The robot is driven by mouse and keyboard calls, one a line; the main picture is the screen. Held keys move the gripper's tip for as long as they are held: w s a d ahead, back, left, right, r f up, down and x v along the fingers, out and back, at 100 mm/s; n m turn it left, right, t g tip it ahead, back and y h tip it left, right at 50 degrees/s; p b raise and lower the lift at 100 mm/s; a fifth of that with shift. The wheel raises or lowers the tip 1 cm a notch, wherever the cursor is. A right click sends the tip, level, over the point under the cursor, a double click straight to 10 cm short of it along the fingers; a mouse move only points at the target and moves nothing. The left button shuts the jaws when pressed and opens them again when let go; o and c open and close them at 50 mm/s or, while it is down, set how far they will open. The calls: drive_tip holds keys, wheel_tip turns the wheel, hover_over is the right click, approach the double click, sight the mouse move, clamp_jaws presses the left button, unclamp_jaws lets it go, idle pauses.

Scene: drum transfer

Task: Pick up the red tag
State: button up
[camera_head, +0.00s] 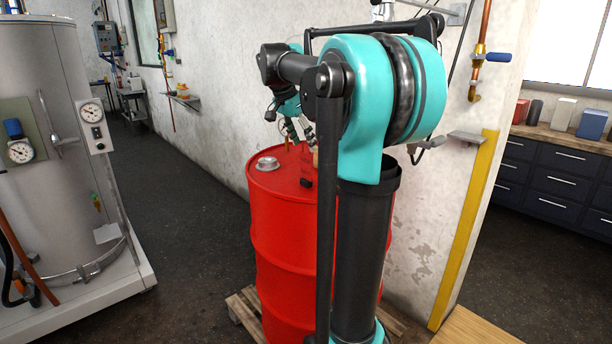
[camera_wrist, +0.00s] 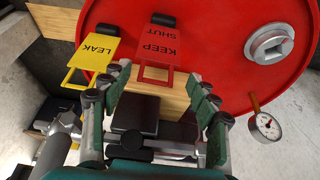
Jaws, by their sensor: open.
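The red tag (camera_wrist: 160,45) reads KEEP SHUT, upside down in the wrist view. It has a black block at its far end and a red loop at its near end.
A wooden piece (camera_wrist: 172,92) is under the loop. A metal bung (camera_wrist: 270,46) and a dial gauge (camera_wrist: 264,126) are to the right. A grey tank (camera_head: 45,130) stands left, with open floor between.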

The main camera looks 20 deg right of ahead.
sight(310, 153)
drive_tip(key=shift+d+x, duration=0.15)
drive_tip(key=shift+x, duration=1.15)
drive_tip(key=shift+d+x, duration=0.15)
drive_tip(key=shift+x, duration=1.15)
drive_tip(key=shift+s+r, duration=0.1)
drive_tip(key=c, duration=1.2)
drive_tip(key=shift+c, duration=0.3)
